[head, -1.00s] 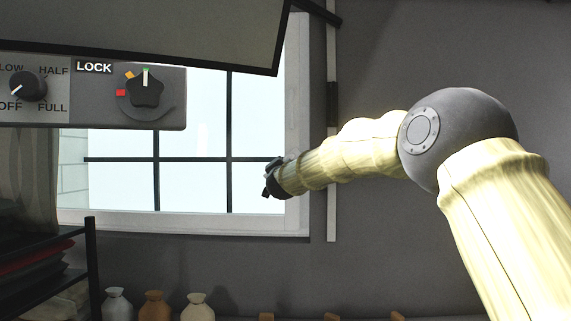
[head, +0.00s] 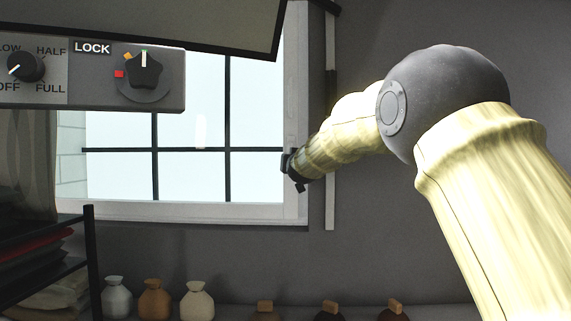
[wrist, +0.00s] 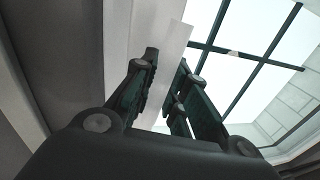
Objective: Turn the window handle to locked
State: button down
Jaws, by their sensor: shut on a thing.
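The window (head: 250,215) has a white frame and dark bars. My gripper (head: 290,165) is at the right side of its frame in the head view. In the wrist view my gripper (wrist: 165,80) has its dark fingers on either side of a pale, flat strip, which appears to be the window handle (wrist: 172,45). The gripper is shut on it. The fingers and wrist hide most of the handle in the head view, so its exact angle is hard to tell there.
A grey panel marked LOCK with a black knob (head: 145,72) hangs at upper left. A dark sloping panel (head: 200,25) overhangs the window top. A shelf rack (head: 90,250) stands at lower left. A faint pale patch shows on the pane.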

jog(key=shift+d+f+n, duration=0.15)
jog(key=shift+f+n, duration=0.35)
jog(key=shift+f, duration=0.15)
jog(key=c, duration=1.4)
grip_release()
jog(key=shift+d+r, duration=0.15)
jog(key=shift+r, duration=0.2)
jog(key=shift+r, duration=0.1)
jog(key=shift+s, duration=0.1)
jog(key=s, duration=0.4)
jog(key=s+d, duration=0.1)
jog(key=s, duration=0.6)
jog(key=shift+s+d, duration=0.25)
jog(key=shift+s, duration=0.1)
